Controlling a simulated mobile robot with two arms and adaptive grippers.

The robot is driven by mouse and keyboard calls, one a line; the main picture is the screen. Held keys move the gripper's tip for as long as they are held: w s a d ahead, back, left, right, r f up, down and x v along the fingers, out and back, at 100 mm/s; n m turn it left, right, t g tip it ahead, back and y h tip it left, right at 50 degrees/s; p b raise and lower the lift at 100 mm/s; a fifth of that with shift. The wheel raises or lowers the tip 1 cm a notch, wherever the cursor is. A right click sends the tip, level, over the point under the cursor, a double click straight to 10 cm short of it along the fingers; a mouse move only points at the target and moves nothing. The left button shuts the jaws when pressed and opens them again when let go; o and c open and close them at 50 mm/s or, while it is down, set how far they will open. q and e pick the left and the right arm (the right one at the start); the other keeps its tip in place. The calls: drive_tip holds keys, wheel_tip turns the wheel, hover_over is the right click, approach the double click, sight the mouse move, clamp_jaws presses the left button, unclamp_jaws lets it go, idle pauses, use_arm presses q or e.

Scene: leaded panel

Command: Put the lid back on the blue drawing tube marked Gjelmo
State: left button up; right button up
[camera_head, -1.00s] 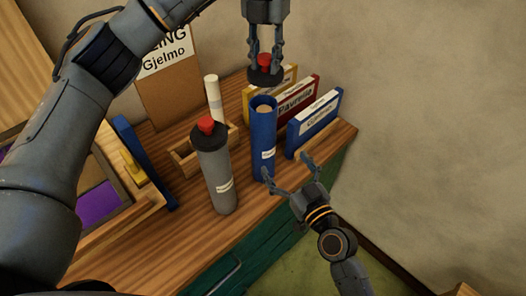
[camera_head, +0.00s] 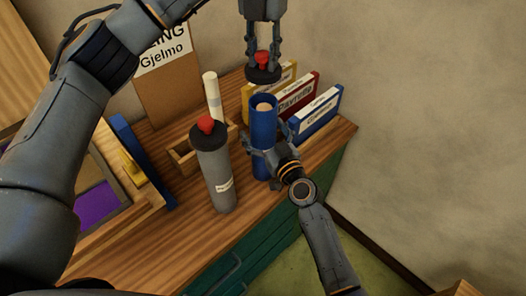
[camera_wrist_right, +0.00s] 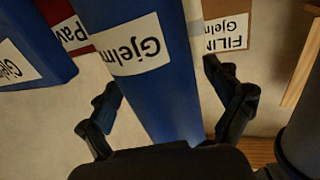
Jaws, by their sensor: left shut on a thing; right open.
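The blue drawing tube (camera_head: 263,115) stands upright and open at the top, with something pale inside its mouth. Its Gjelmo label shows in the right wrist view on the blue tube (camera_wrist_right: 140,50). My left gripper (camera_head: 264,57) is shut on the red knob of a black lid (camera_head: 263,74) and holds it above the tube's mouth, apart from it. My right gripper (camera_head: 268,150) is open, with its fingers on either side of the tube's body; in the right wrist view its fingers (camera_wrist_right: 165,110) flank the tube with gaps.
A grey tube (camera_head: 215,173) with a black lid and red knob stands close at the left. Yellow, red and blue binders (camera_head: 316,117) stand behind and right. A pale roll (camera_head: 212,95) stands in a wooden holder (camera_head: 184,159). The wooden top's front (camera_head: 195,240) is clear.

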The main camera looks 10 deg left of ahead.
sight(263, 68)
use_arm(q)
drive_tip(key=shift+s+r, duration=0.1)
use_arm(e)
drive_tip(key=c, duration=1.8)
use_arm(q)
drive_tip(key=shift+f, duration=2.5)
drive_tip(key=shift+f, duration=0.1)
drive_tip(key=shift+f, duration=0.8)
drive_tip(key=shift+f, duration=0.65)
drive_tip(key=o, duration=1)
